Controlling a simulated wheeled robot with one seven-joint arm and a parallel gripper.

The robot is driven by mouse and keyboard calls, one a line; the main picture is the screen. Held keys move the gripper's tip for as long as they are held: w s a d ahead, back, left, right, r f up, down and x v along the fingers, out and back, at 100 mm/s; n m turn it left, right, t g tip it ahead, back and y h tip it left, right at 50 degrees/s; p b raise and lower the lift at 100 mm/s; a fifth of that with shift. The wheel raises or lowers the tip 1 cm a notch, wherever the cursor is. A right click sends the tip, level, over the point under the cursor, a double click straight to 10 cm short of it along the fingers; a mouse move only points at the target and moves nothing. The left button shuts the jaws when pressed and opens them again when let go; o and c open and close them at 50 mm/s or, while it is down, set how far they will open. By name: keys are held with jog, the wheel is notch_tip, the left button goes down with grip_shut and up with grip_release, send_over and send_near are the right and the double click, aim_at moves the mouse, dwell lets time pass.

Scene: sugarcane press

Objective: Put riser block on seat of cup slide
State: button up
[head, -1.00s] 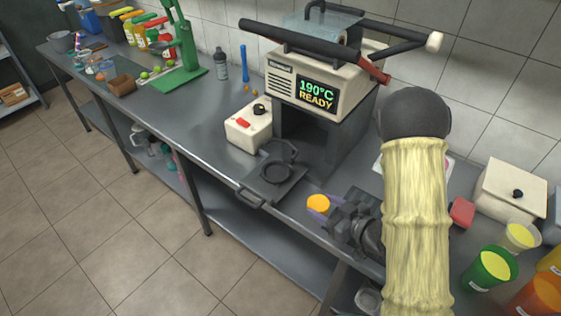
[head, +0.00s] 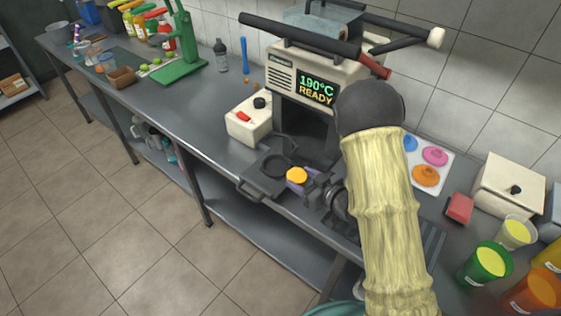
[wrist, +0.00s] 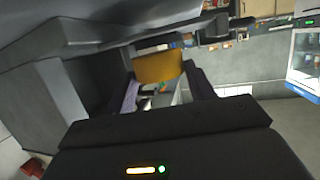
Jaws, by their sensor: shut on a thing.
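The riser block, an orange round-topped piece (head: 297,174), is between the fingers of my gripper (head: 299,181). My gripper is shut on it, and it also shows between the fingers in the wrist view (wrist: 158,67). The cup slide is a dark tray (head: 262,189) with a front handle, pulled out from under the white press. Its round seat (head: 274,166) lies just left of the block in the head view. The block appears to be at the slide's right side; I cannot tell its height above it. My gripper and forearm hide the area to the right.
The press (head: 318,90), reading 190°C READY, stands behind the slide. A white control box (head: 248,121) is to its left. Counter left of the slide is clear.

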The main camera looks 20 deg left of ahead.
aim_at(281, 171)
jog(key=w+a, duration=0.2)
jog(key=a, duration=0.1)
jog(key=w+a, duration=0.1)
jog(key=shift+a+p, duration=0.3)
jog(key=shift+p, duration=0.1)
jog(key=shift+w+a, duration=0.1)
jog(key=w+a, duration=0.1)
jog(key=w+a+p, duration=0.1)
jog(key=a, duration=0.1)
jog(key=shift+a+r, duration=0.1)
jog(key=shift+a, duration=0.05)
jog(key=shift+f, duration=0.65)
jog(key=shift+w+d+f, duration=0.1)
jog(key=shift+d+f, duration=0.1)
